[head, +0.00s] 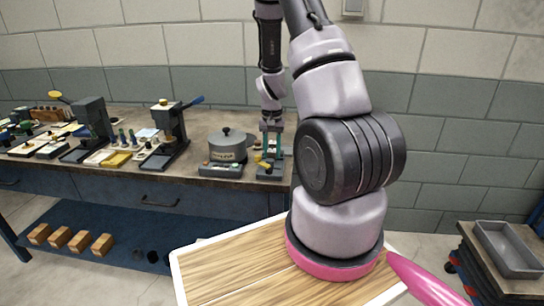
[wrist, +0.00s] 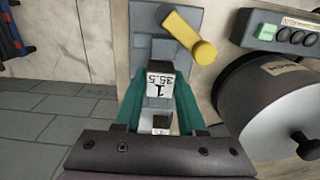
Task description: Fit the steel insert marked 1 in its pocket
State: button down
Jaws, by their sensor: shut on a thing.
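My gripper (wrist: 160,92) has teal fingers and is shut on the steel insert marked 1 (wrist: 159,84). The insert is a small block with a white label reading "1" and "35.5", upside down in the wrist view. Behind and around it is a grey fixture (wrist: 146,22) with a yellow lever (wrist: 190,36). The insert and fingers hide much of the fixture, and I cannot tell whether the insert touches it. The pocket is not clearly visible. In the head view my gripper (head: 272,138) is over the fixture at the bench's right end, and the insert is too small to make out.
A round grey pot (head: 228,146) stands left of the fixture, with a small control box (head: 221,170) in front. It is close on the right in the wrist view. Presses (head: 168,130) and small tools fill the bench's left. A grey tray (head: 505,248) sits far right.

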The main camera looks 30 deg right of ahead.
aim_at(272, 150)
notch_tip(272, 150, up, 12)
jog(key=shift+f, duration=0.2)
dwell(0.4)
